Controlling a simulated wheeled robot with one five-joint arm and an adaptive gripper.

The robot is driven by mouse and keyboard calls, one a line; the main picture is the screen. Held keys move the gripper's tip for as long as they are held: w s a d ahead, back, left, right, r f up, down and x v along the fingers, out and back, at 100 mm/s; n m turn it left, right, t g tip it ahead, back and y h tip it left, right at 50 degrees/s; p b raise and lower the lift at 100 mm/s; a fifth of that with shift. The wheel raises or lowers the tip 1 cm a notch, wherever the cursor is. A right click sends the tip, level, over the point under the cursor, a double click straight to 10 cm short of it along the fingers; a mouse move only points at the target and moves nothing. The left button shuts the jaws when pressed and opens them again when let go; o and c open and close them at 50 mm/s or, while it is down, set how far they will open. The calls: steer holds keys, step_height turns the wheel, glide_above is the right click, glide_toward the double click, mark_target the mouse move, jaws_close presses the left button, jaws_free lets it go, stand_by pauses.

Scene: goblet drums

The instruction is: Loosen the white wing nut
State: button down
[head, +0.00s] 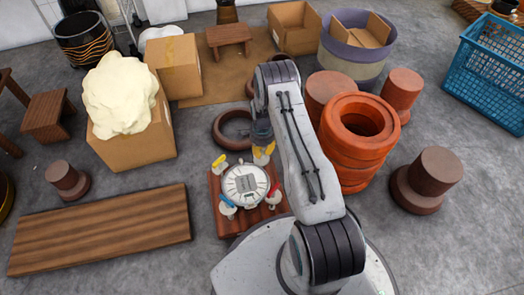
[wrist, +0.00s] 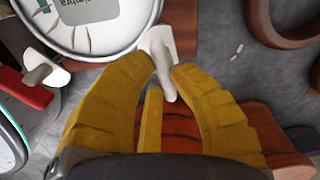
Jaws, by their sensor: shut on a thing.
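The white wing nut (wrist: 158,44) shows in the wrist view at the rim of the round white drum head (wrist: 95,30). The tips of my gripper (wrist: 168,72) meet on either side of it, and its pale lower end shows between the yellow fingers. In the head view my gripper (head: 262,154) points down at the far right edge of the drum head (head: 245,184); the white nut is hidden or too small to tell there. A yellow wing nut (head: 219,161), a blue one (head: 226,202) and a red one (head: 273,192) sit around the rim.
The drum rests on a reddish wooden board (head: 228,224). A dark ring (head: 233,130) lies just behind it. A stack of orange rings (head: 357,140) stands to the right. A long plank (head: 100,230) lies left, and a box with a cream lump (head: 120,95) stands behind it.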

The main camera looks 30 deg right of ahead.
steer(key=n+b, duration=0.1)
steer(key=n, duration=0.5)
steer(key=shift+d+f+b, duration=0.1)
steer(key=shift+b, duration=0.2)
steer(key=n+b, duration=0.1)
steer(key=n, duration=0.5)
steer(key=shift+w+d, duration=0.1)
steer(key=shift+w, duration=0.05)
steer(key=n+b, duration=0.1)
steer(key=n, duration=0.4)
steer(key=shift+n, duration=0.4)
steer(key=n, duration=0.5)
steer(key=shift+w+n, duration=0.2)
steer(key=shift+n, duration=0.1)
steer(key=c, duration=1.1)
jaws_free()
